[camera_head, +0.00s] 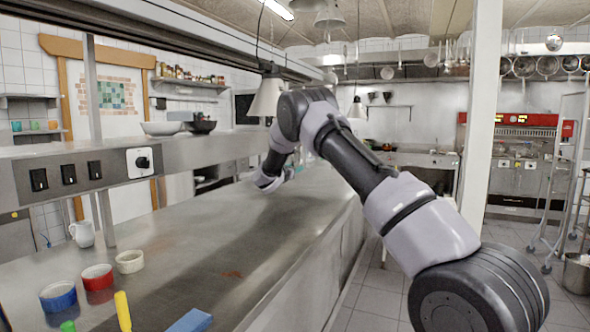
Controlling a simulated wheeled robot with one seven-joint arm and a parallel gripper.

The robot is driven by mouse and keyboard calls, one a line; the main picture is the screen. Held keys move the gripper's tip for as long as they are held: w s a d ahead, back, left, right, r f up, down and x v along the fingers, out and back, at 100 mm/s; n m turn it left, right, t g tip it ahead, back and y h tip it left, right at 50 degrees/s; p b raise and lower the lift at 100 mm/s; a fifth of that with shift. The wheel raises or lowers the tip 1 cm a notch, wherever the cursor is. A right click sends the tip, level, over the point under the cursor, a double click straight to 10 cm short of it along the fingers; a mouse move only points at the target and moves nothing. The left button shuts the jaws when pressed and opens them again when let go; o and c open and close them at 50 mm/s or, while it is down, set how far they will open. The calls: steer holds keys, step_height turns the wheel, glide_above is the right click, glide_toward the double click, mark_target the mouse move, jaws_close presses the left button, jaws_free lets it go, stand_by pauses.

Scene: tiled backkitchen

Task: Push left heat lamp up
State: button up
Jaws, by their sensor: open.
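The left heat lamp (268,95) is a pale cone-shaped shade hanging on a cord above the steel counter, just left of my arm's raised elbow. Part of its right side is behind the arm. A second heat lamp (357,108) hangs farther back, right of the elbow. My arm reaches up from the lower right, bends near the lamp and drops toward the counter. My gripper (291,171) is small and partly hidden at the arm's far end, below the left lamp and apart from it. It is open, and I see nothing held.
The long steel counter (215,235) holds a blue roll (58,296), a red roll (97,277), a cream roll (130,262) and a white jug (82,233). A shelf with bowls (160,128) runs along the left. A white post (483,120) stands right; tiled floor lies beyond the counter.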

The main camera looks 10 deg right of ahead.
steer(key=c, duration=0.7)
jaws_close()
steer(key=shift+f, duration=0.15)
stand_by(0.5)
